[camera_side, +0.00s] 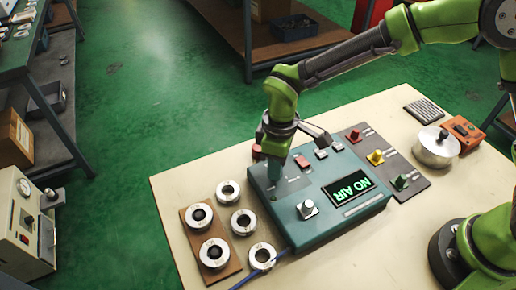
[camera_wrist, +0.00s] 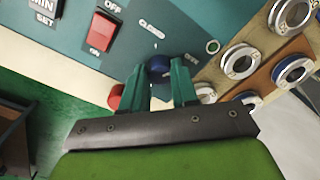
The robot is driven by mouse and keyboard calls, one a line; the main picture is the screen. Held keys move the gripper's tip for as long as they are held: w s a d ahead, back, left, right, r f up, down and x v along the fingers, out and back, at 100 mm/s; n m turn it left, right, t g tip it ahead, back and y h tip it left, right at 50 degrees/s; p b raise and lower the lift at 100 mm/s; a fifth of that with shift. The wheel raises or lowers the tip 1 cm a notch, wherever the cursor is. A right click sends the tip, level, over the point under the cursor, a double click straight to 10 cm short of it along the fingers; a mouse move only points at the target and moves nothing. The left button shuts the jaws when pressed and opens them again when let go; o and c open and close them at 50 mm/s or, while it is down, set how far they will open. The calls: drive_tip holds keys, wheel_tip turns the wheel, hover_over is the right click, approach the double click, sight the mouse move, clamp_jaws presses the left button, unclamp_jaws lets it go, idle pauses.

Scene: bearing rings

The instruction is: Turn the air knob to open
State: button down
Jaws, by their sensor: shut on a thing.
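The air knob (camera_wrist: 158,63) is a dark blue round knob on the teal control box (camera_side: 330,222). In the wrist view it sits between the two teal fingertips of my gripper (camera_wrist: 161,74), which is shut on it. A small label that seems to read "CLOSED" (camera_wrist: 152,28) is printed beyond the knob. In the side view my gripper (camera_side: 274,172) points down onto the box's left part and hides the knob. I cannot tell the knob's exact turn angle.
A red rocker switch (camera_wrist: 102,32) marked OFF and ON and a red button (camera_wrist: 116,97) are near my fingers. Metal rings (camera_side: 243,222) lie left of the box, some on a brown board (camera_side: 227,268). A blue hose (camera_side: 262,270) leaves the box's front.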

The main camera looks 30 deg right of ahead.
drive_tip(key=shift+m, duration=1.1)
drive_tip(key=c, duration=0.9)
unclamp_jaws()
drive_tip(key=shift+o, duration=0.2)
wheel_tip(320, 180, up, 17)
drive_tip(key=shift+d, duration=0.25)
drive_tip(key=shift+w, duration=0.1)
